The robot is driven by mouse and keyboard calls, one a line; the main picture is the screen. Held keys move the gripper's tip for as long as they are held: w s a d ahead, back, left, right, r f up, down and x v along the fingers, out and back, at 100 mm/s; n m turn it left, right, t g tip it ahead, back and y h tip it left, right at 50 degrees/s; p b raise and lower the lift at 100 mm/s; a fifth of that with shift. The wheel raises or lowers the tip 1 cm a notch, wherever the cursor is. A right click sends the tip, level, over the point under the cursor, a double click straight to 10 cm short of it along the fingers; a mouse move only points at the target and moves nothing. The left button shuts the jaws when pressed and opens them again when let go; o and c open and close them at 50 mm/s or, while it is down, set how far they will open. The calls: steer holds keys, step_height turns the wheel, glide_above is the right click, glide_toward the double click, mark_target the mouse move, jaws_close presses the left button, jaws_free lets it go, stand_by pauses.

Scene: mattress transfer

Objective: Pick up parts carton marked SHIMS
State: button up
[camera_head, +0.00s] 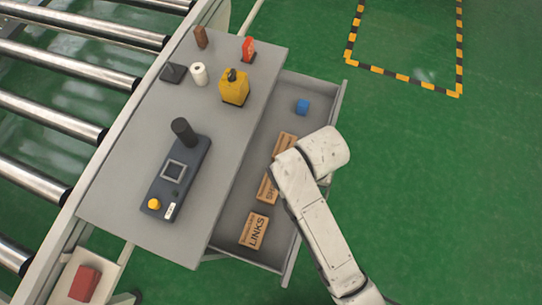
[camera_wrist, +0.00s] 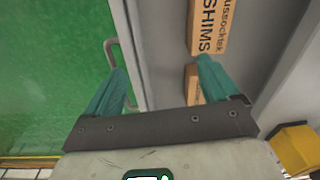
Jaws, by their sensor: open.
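The SHIMS carton (camera_head: 267,190) is a brown box lying in the open drawer (camera_head: 232,222), partly hidden by my arm in the head view. In the wrist view the SHIMS carton (camera_wrist: 209,25) is at the top, its lettering running along it and its far end cut off. My gripper (camera_wrist: 158,82) is open and empty, with its teal fingers apart. The gap between the fingers is over the drawer's outer edge and handle. The carton is beyond the right fingertip and not between the fingers. My fingers are hidden behind my arm in the head view.
The LINKS carton (camera_head: 254,230) and another carton (camera_head: 286,143) lie at either end of SHIMS. The drawer handle (camera_wrist: 113,50) sticks out near my left finger. The grey tabletop (camera_head: 130,165) holds a yellow container (camera_head: 235,90).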

steer(key=shift+m, duration=0.5)
steer(key=a, duration=0.2)
steer(key=a+r, duration=0.1)
steer(key=a, duration=0.2)
steer(key=w+a+p, duration=0.1)
steer(key=a, duration=0.2)
steer(key=shift+w+r, duration=0.1)
steer(key=shift+r, duration=0.05)
glide_above(270, 186)
steer(key=f, duration=0.4)
steer(key=shift+w+f, duration=0.3)
steer(key=shift+s+f, duration=0.15)
steer(key=shift+f, duration=1.35)
steer(key=shift+s+f, duration=0.15)
steer(key=shift+f, duration=1.35)
steer(key=c, duration=1.2)
steer(key=shift+r, duration=0.1)
steer(key=shift+c, duration=0.2)
